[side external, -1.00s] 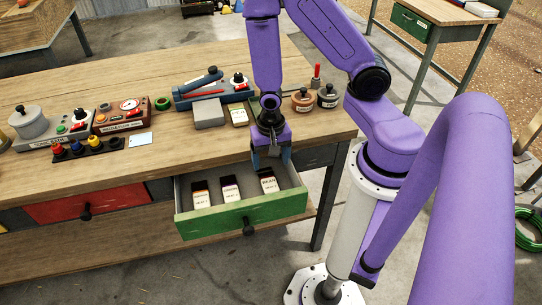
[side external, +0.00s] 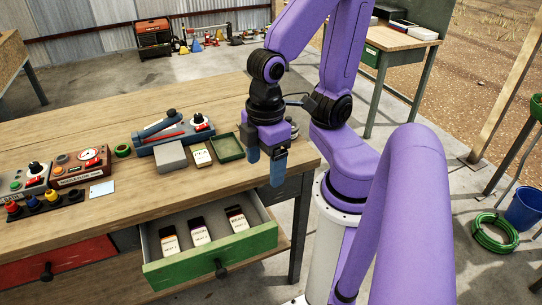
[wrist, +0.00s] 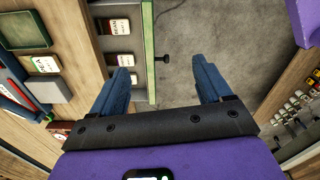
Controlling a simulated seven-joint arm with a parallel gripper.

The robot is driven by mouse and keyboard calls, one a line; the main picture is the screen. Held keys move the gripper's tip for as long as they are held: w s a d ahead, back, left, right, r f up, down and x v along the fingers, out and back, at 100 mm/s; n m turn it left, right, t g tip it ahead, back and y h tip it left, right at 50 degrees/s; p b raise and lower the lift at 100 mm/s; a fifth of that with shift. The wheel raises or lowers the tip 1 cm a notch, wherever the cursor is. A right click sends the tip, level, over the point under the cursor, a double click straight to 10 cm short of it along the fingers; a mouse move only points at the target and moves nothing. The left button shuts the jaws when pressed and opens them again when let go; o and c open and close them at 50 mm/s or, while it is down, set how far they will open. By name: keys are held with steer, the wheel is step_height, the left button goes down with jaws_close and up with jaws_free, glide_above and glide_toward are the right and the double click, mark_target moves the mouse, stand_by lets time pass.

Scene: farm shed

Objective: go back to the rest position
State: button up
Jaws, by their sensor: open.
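My gripper (side external: 265,168) is open and empty, raised near the right end of the workbench (side external: 75,240). In the wrist view its two blue fingers (wrist: 160,66) are spread wide with nothing between them, above the floor just beyond the drawer front. The open drawer (side external: 225,259) has a green front with a black knob and shows in the wrist view (wrist: 148,45). Three labelled dark-and-white packets (side external: 200,232) lie in it, apart from the gripper.
A green tray (side external: 228,147), a labelled card-like block (side external: 202,156), a grey block (side external: 171,155) and a blue-grey device (side external: 174,131) sit on the bench. A red instrument box (side external: 82,166) stands further left. Floor right of the bench holds a green hose coil (side external: 494,233) and blue bucket (side external: 524,208).

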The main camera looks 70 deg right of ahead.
steer(key=shift+s+d+r+n, duration=0.25)
steer(key=shift+s+r+n, duration=0.4)
steer(key=shift+n, duration=0.15)
